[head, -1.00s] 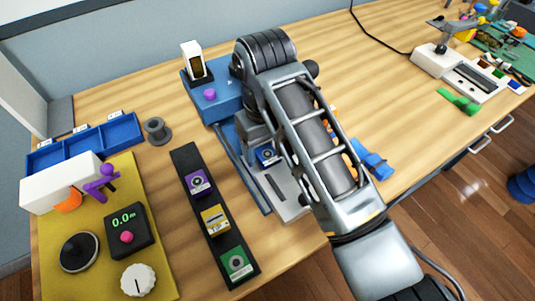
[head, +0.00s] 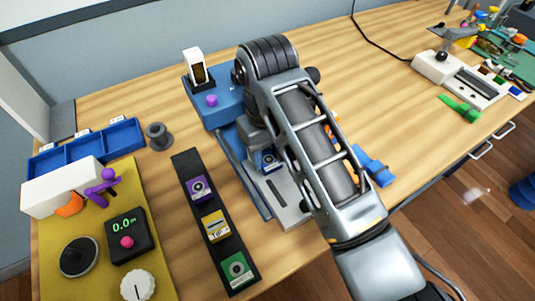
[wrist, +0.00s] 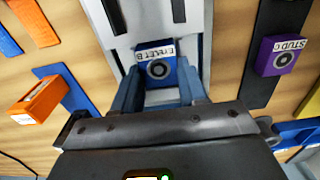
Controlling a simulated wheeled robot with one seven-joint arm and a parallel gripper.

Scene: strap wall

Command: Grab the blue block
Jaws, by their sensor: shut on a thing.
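The blue block (wrist: 157,68) is in the wrist view between my fingers, with a white label and a grey ring on its face. The label seems to read "EYELET B". It sits over the pale grey track of a fixture (wrist: 185,17). My gripper (wrist: 160,84) is shut on the block, one blue finger on each side. I cannot tell whether the block still touches the fixture. In the head view the block (head: 267,160) shows partly beside my arm, which hides the rest of the gripper.
A black rack (head: 205,212) with purple (wrist: 277,54), yellow (head: 214,226) and green (head: 237,268) blocks stands to the left. An orange block (wrist: 38,100) lies on the other side. A blue divided tray (head: 85,150) and a yellow mat (head: 150,238) are farther left.

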